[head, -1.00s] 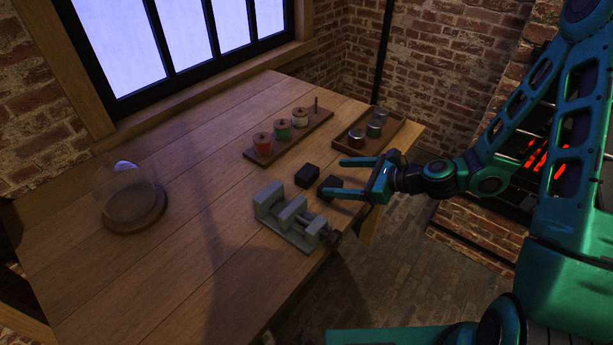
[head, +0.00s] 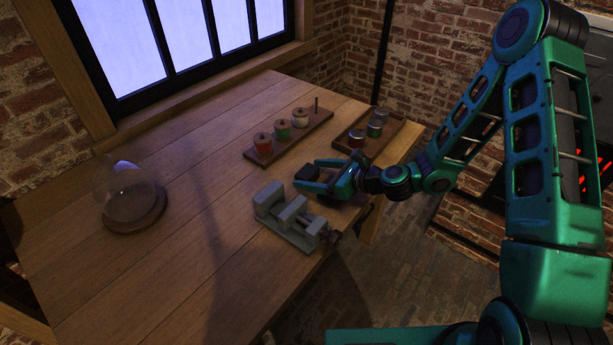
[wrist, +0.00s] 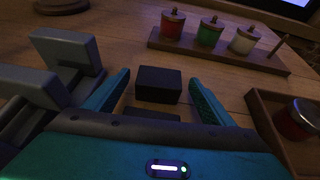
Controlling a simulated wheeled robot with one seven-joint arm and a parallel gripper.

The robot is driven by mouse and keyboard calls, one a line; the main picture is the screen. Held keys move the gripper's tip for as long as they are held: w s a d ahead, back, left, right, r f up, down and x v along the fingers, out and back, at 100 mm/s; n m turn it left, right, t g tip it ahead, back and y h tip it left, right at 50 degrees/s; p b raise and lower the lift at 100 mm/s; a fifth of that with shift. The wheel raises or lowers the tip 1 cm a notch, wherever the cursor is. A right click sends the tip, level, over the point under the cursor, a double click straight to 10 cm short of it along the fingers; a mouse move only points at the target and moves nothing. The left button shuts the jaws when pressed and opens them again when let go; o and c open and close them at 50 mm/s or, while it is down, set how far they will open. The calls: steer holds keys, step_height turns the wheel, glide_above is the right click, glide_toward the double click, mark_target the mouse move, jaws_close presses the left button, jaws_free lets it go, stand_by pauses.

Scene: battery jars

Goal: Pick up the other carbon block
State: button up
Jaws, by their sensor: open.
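A black carbon block (head: 306,172) lies on the wooden table; in the wrist view the same block (wrist: 158,84) sits ahead of my palm, between the finger ends. My gripper (head: 309,175) is open and low over the table, its fingers (wrist: 160,76) apart on either side of that block, with a gap visible on each side. A second dark block (wrist: 151,114) shows as a strip nearer my palm, mostly hidden by the gripper body; in the head view my gripper covers it.
A grey vise (head: 290,222) stands close beside my gripper at the table's front edge. A wooden rack with jars (head: 283,130) is behind, and a tray with jars (head: 392,137) is to the right. A glass dome (head: 131,205) stands far left. The table's middle left is clear.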

steer(key=shift+x, duration=0.95)
steer(key=c, duration=1.3)
steer(key=shift+d+r, duration=0.1)
